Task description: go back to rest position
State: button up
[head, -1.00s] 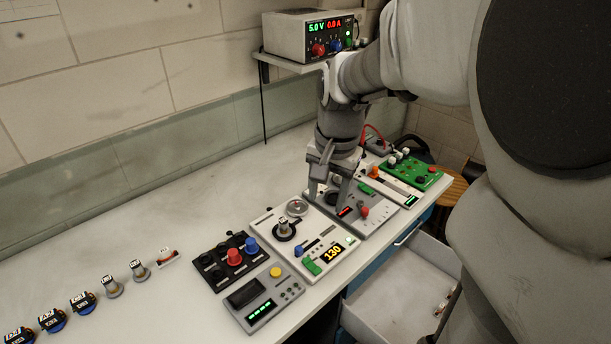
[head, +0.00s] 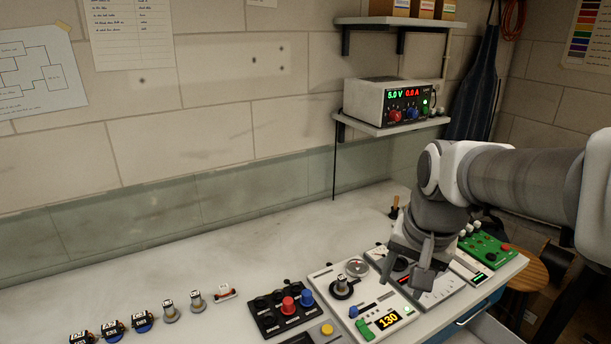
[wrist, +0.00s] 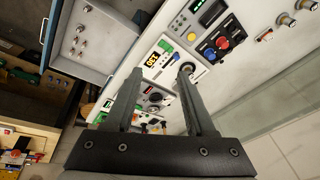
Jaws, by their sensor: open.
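My gripper (head: 408,272) is open with nothing between its fingers. In the head view it points down in front of the grey slider panel (head: 438,292) and hides part of it; whether it touches the panel I cannot tell. In the wrist view the two fingers of my gripper (wrist: 160,72) stand well apart, with the bench panels beyond them. The arm reaches in from the right side of the head view.
A white panel (head: 326,279) with a dial and "130" display is left of my gripper. A green board (head: 484,250) is right. The power supply (head: 380,100) sits on a shelf above. A drawer (wrist: 95,45) stands open. The bench's back left is clear.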

jog(key=s+a+r+n+t, duration=0.2)
jog(key=s+a+n, duration=0.2)
jog(key=s, duration=0.5)
jog(key=shift+s+n+t, duration=0.3)
jog(key=shift+n, duration=0.9)
